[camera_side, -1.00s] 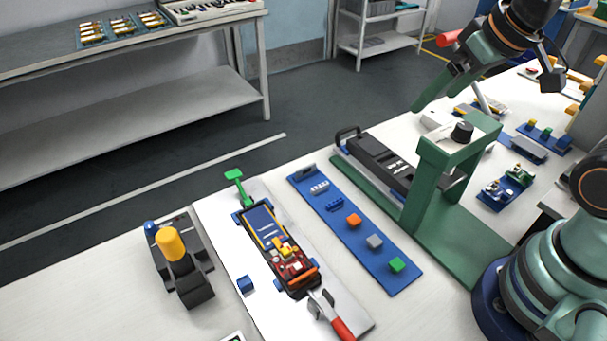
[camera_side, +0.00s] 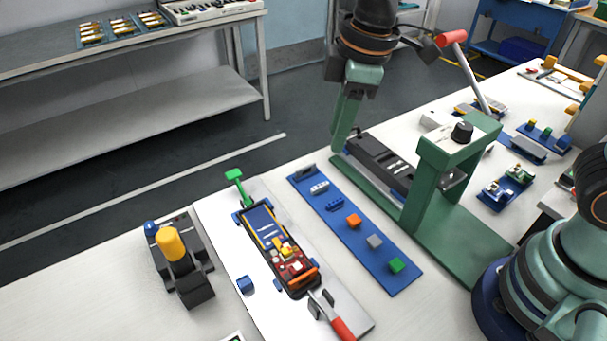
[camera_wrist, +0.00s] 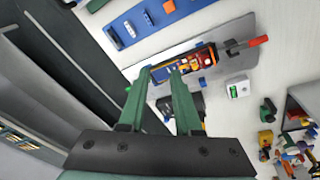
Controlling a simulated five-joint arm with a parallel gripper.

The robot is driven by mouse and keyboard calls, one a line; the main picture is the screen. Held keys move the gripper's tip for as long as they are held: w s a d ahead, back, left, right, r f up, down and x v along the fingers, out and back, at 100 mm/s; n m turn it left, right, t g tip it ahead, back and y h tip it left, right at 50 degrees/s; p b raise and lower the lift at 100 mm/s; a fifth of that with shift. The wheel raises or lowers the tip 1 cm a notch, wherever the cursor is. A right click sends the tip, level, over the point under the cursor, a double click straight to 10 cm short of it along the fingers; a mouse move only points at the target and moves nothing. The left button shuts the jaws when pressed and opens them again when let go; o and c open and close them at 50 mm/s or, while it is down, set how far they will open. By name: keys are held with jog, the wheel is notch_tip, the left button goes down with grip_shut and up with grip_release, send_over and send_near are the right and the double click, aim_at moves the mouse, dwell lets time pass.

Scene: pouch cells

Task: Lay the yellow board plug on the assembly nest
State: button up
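A small yellow piece (camera_side: 286,250), which looks like the yellow board plug, shows on the red board in the dark tray. That tray sits on the pale assembly nest plate (camera_side: 225,232), also seen in the wrist view (camera_wrist: 237,36). I cannot tell how well the piece is seated. My gripper (camera_side: 340,146) hangs in the air behind the blue strip, pointing down. In the wrist view my gripper (camera_wrist: 164,74) has its two green fingers apart, with nothing seen between them. Its fingers partly hide the nest's left end there.
A blue strip (camera_side: 381,267) with several small coloured parts lies right of the nest. A green press stand (camera_side: 434,160) rises beyond it. A black device with a yellow knob (camera_side: 170,244) stands left. A red-handled clamp (camera_side: 342,329) is at the nest's front.

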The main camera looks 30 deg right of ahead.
aim_at(286, 251)
jog(key=s+a+f+n+g+h, duration=0.1)
jog(key=a+f+n, duration=0.2)
jog(key=a, duration=0.3)
jog(key=s+a+f+n+g, duration=0.1)
jog(key=a+f+n, duration=0.2)
jog(key=a+n, duration=0.15)
jog(key=shift+m, duration=0.45)
jog(key=f, duration=1.2)
jog(key=shift+s+a, duration=0.15)
jog(key=shift+a, duration=0.2)
grip_shut()
jog(key=shift+r, duration=0.15)
jog(key=shift+r, duration=2.85)
jog(key=shift+a, duration=0.1)
